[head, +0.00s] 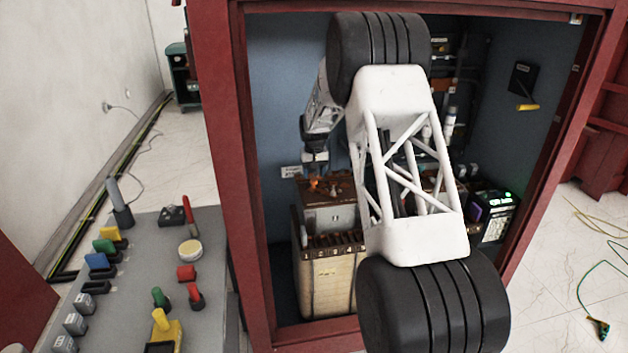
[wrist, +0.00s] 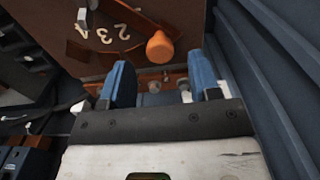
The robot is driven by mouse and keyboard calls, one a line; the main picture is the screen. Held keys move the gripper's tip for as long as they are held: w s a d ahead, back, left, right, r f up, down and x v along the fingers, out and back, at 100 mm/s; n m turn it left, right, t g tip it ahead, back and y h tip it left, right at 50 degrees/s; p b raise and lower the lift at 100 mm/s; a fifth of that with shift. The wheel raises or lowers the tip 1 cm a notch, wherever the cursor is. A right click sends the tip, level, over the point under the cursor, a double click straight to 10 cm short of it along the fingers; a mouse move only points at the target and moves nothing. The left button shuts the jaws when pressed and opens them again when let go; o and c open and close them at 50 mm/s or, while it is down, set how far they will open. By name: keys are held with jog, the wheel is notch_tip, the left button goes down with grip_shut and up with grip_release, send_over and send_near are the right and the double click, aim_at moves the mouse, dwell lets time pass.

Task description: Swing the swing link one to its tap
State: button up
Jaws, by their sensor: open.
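In the wrist view my gripper (wrist: 162,84) is open, its two blue fingers apart with nothing between them. An orange rounded knob (wrist: 160,47) stands just beyond the fingertips, apart from them; I take it for the swing link's handle. Its link body is mostly hidden. A brown board (wrist: 140,15) beyond carries the numerals 2, 3 and 4 along a curved brown strip, with a small metal piece (wrist: 82,20) near the 4. In the head view my gripper (head: 314,172) is small, above the brown-topped transformer (head: 328,275), with the orange knob (head: 314,185) just below.
A red-framed cabinet (head: 262,200) surrounds the transformer and my arm. Its ribbed blue wall (wrist: 265,75) runs close to my gripper's right side in the wrist view. A box with a green light (head: 495,215) stands at right. A grey bench (head: 140,280) with coloured parts is outside, left.

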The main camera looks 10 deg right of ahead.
jog(key=shift+f, duration=1.5)
grip_shut()
